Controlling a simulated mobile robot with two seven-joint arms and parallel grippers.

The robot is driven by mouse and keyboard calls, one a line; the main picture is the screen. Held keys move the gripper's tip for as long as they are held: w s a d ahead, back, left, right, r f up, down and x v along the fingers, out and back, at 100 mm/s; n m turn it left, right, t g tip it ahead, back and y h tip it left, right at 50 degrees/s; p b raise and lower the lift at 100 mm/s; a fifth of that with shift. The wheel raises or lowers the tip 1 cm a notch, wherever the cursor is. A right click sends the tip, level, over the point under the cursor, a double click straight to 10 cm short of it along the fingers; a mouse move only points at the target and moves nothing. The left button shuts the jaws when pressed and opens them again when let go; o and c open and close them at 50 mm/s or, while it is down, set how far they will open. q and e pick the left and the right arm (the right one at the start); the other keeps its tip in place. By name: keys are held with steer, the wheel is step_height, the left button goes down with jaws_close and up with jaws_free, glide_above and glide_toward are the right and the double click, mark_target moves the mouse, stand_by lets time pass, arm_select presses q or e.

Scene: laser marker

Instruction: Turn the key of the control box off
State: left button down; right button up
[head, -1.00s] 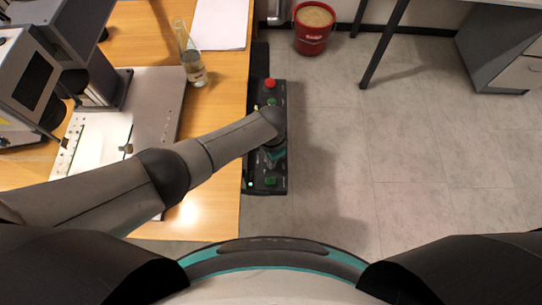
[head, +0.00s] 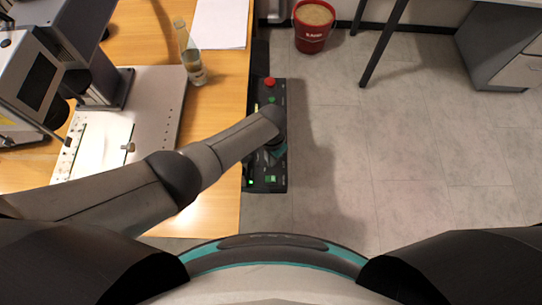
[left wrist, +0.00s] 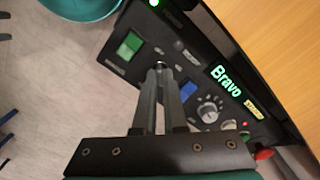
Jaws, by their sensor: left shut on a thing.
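The black control box (head: 266,187) is fixed at the right edge of the wooden table. It has a red button (head: 270,83) at its far end and a green switch (head: 270,178) at its near end. My left gripper (head: 279,144) is over the middle of the box. In the left wrist view, my left gripper (left wrist: 161,74) has its fingers close together, shut on the small key (left wrist: 160,64) at the panel. The fingers hide most of the key, so its angle is unclear. A lit green display (left wrist: 228,76) and a dial (left wrist: 209,110) sit beside it. My right gripper is not in view.
On the table (head: 215,205) stand a glass bottle (head: 193,66), white paper (head: 220,22) and the marking machine (head: 40,80) with its metal plate. A red bucket (head: 312,27) stands on the floor behind. The floor right of the box is clear.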

arm_select(q)
steer(key=c, duration=1)
jaws_free()
steer(key=shift+r, duration=0.1)
step_height(320, 180, up, 15)
steer(key=p, duration=0.7)
